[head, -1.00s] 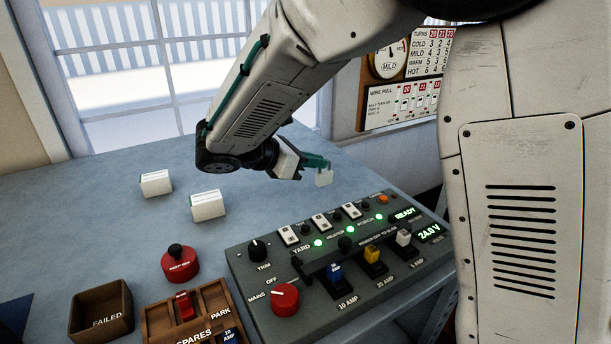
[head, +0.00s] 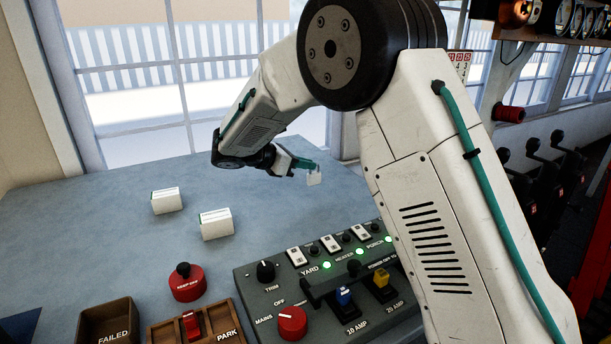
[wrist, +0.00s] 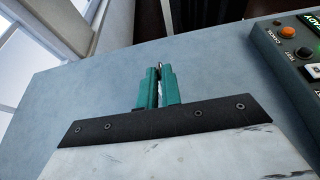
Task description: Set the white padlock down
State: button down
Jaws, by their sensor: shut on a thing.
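The white padlock (head: 314,179) hangs from the tips of my gripper (head: 312,166) in the head view. My gripper is shut on it above the blue-grey bench top (head: 110,240), behind the control panel. In the wrist view the green fingers (wrist: 159,84) are close together, with a bit of metal and a sliver of white showing between them. Most of the padlock is hidden there by the fingers. I cannot tell exactly how high it is above the bench.
Two white boxes (head: 216,223) (head: 167,200) stand left of my gripper. Bench around the padlock is clear. Windows rise behind.

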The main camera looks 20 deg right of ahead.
aim_at(307, 176)
jog(key=shift+w+f, duration=0.2)
jog(key=shift+f, duration=1.6)
jog(key=shift+f, duration=0.1)
jog(key=c, duration=1.6)
grip_release()
